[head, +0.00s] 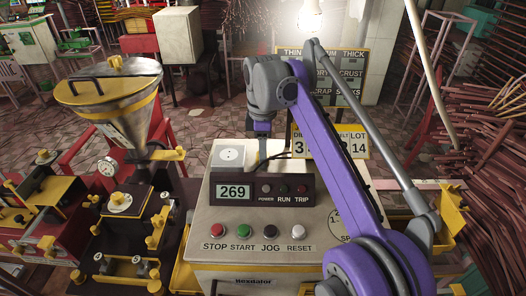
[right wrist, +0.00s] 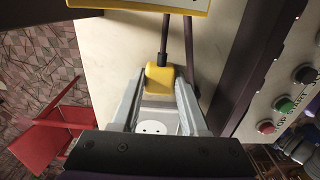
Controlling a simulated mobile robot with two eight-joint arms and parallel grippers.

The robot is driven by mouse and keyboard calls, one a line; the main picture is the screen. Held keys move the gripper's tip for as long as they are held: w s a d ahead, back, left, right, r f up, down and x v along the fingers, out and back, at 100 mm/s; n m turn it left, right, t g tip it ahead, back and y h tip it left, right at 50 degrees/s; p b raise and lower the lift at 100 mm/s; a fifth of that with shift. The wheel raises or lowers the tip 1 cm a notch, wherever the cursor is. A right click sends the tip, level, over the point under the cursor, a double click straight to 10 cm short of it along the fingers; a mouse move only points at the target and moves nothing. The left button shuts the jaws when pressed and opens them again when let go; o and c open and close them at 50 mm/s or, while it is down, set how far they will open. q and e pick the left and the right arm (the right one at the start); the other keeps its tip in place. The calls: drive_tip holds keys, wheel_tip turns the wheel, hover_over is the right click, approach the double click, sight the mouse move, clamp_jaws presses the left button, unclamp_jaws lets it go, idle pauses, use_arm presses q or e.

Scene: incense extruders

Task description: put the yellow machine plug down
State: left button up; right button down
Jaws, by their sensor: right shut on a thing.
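The yellow machine plug (right wrist: 160,78) is in the right wrist view, with a dark cable running up from it. My right gripper (right wrist: 163,84) is shut on it, a grey finger at each side. In the head view my right gripper (head: 262,148) points down over the top of the cream control box (head: 209,213), just right of the white socket (head: 229,154). The plug is not clear there. The socket's round face (right wrist: 154,127) also shows between the fingers in the right wrist view. I cannot tell whether the plug touches the box top. My left gripper is not visible.
A black display panel (head: 262,189) reading 269 stands in front of the socket, above a row of buttons. A yellow-edged sign (head: 341,141) stands behind on the right. A metal hopper machine (head: 112,95) is at left. Some box top shows bare around the socket.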

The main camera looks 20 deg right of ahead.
drive_tip(key=shift+c, duration=2.1)
unclamp_jaws()
use_arm(q)
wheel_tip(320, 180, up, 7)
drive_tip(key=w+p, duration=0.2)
drive_tip(key=p, duration=0.3)
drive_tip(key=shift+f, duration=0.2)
use_arm(e)
wheel_tip(320, 180, up, 13)
drive_tip(key=shift+r, duration=0.15)
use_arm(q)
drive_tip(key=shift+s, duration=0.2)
